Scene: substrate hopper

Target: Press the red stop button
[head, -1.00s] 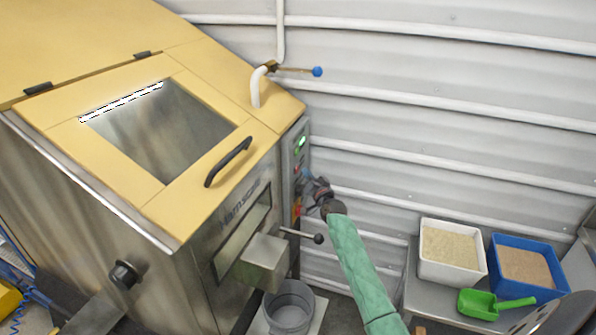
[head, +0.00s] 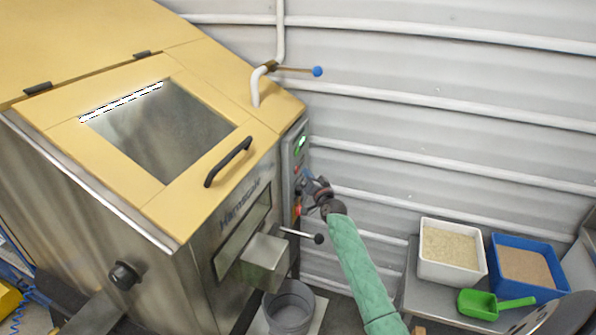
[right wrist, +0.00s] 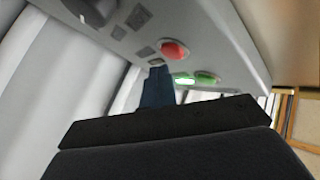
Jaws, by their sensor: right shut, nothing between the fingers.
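The red stop button (right wrist: 174,50) is a round red cap on the grey control panel in the right wrist view. In the head view the panel (head: 299,143) is on the machine's right side, and my gripper covers part of it. My right gripper (head: 304,184) is at the panel face, with nothing held. Its dark blue shut fingertips (right wrist: 158,73) appear just below and left of the red button in the right wrist view. I cannot tell whether they touch the panel. My left gripper is not in view.
Near the red button are a lit green light (right wrist: 184,80) and a green button (right wrist: 207,77). A ball-ended lever (head: 318,239) sticks out below my right gripper. A grey bucket (head: 290,308) stands below. White (head: 425,268) and blue (head: 497,281) bins stand right.

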